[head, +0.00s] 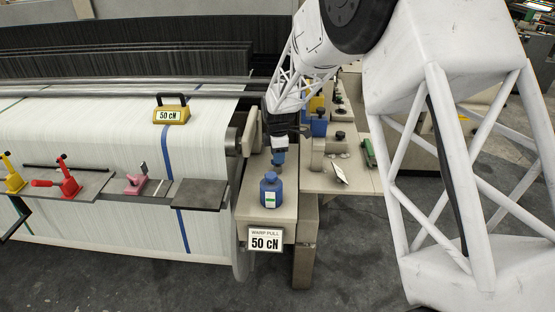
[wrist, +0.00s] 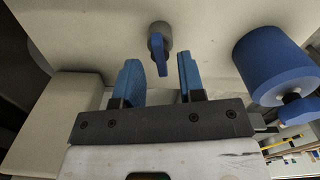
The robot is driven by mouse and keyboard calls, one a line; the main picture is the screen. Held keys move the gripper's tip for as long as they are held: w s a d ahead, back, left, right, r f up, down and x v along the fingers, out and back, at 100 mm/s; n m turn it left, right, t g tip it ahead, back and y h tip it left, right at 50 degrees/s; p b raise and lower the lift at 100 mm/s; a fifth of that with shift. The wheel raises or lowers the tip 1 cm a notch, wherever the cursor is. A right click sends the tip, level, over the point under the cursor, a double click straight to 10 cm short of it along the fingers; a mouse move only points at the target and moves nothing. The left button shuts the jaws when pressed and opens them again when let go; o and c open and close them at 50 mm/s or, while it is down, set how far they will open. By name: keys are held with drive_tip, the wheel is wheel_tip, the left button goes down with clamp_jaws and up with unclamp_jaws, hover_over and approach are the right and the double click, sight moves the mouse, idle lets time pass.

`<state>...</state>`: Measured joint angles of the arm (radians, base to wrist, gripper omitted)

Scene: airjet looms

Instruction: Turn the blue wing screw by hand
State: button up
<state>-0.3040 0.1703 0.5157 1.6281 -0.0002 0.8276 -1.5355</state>
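The blue wing screw (wrist: 158,57) sits on a round grey boss on a beige surface, at the top middle of the wrist view. Its blue wing points down in that picture, toward the gap between my fingers. My gripper (wrist: 161,76) is open, with one blue finger on each side of that gap and nothing held. The fingers look apart from the wing. In the head view my gripper (head: 278,157) hangs low over the beige bench behind a blue weight, and I cannot make out the screw there.
The blue weight (head: 271,191) stands on the beige bench (head: 250,205), above a "WARP PULL 50 cN" sign (head: 265,240). A large blue cylinder (wrist: 272,62) is close to the right finger. The loom's white warp (head: 90,125) lies left. A yellow "50 cN" block (head: 171,111) rests on it.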

drive_tip(key=shift+r, duration=2.4)
wheel_tip(320, 180, up, 8)
drive_tip(key=shift+f, duration=0.1)
